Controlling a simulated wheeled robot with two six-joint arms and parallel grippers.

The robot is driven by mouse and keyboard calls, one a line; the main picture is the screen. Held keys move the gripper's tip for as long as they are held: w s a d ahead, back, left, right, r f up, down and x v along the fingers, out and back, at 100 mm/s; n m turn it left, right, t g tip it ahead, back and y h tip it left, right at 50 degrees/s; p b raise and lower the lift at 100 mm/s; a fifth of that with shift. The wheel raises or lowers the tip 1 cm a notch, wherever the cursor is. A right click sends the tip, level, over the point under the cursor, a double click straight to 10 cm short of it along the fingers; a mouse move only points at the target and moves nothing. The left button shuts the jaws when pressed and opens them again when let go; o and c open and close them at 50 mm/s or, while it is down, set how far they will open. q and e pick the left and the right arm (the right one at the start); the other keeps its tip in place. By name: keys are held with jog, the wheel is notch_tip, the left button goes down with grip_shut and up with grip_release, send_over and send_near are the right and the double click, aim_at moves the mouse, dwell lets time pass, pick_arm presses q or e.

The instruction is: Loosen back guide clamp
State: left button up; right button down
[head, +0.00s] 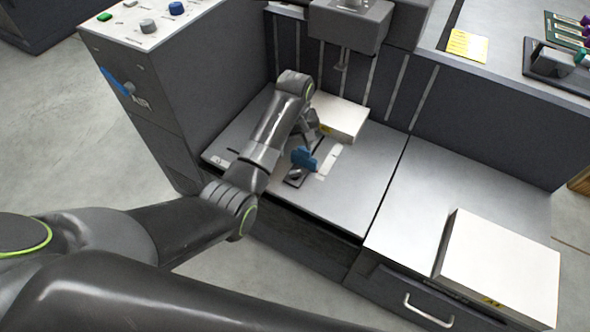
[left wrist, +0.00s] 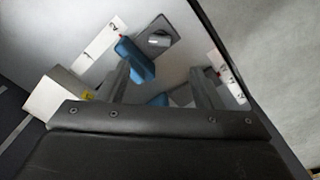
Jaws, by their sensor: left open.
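A blue clamp handle (head: 304,158) stands on the metal bed in the head view, above a dark plate with a grey fitting (head: 295,177). In the left wrist view a blue handle (left wrist: 136,60) shows beside the left-hand finger, close to a silver knob (left wrist: 160,40) on a grey plate. A second blue part (left wrist: 159,100) shows lower, between the fingers and partly hidden. I cannot tell which is the back guide clamp. My left gripper (left wrist: 162,72) is open over the bed, with nothing seen held between its fingers. In the head view its arm hides much of it.
A white paper stack (head: 338,117) lies behind my left gripper; another white stack (head: 505,262) lies at the right. The control cabinet (head: 140,75) stands left of the bed. A grey overhead unit (head: 350,22) hangs behind.

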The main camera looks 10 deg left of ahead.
aim_at(295, 171)
pick_arm(q)
notch_tip(295, 171, down, 9)
jog(key=shift+r+b, duration=0.1)
jog(key=shift+b, duration=0.9)
jog(key=shift+f+b, duration=0.3)
jog(key=shift+f, duration=0.85)
pick_arm(e)
jog(key=shift+w+a+r, duration=0.25)
jog(key=shift+w+r, duration=0.3)
jog(key=shift+w, duration=0.25)
jog(key=shift+w+a+r, duration=0.3)
jog(key=shift+w+r, duration=0.2)
jog(key=shift+w, duration=0.3)
jog(key=shift+w+a+r, duration=0.25)
jog(key=shift+w+r, duration=0.3)
jog(key=shift+w, duration=0.25)
pick_arm(q)
jog(key=c, duration=1)
